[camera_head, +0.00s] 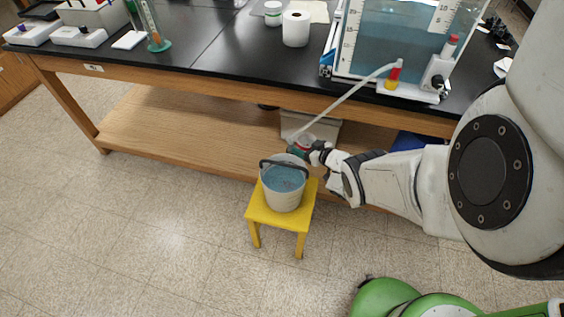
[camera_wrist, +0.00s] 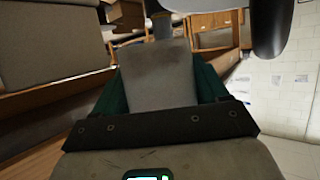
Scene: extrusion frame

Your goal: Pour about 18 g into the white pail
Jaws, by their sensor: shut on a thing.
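My gripper (camera_head: 311,152) is just above and behind the pail's right rim. It is shut on a small pale thing with red and green marks (camera_head: 300,149), too small and partly covered to identify. In the wrist view a grey block-like shape (camera_wrist: 157,75) shows between green sides, beyond a dark bar; I cannot tell its contents. A pale hose (camera_head: 345,98) slants down to near the held thing.
A black-topped bench (camera_head: 215,45) with a wooden lower shelf (camera_head: 185,118) stands behind the pail. On it are a clear tank of blue liquid (camera_head: 395,45), a paper roll (camera_head: 296,28) and lab items at left. The tiled floor (camera_head: 130,225) left of the stool is clear.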

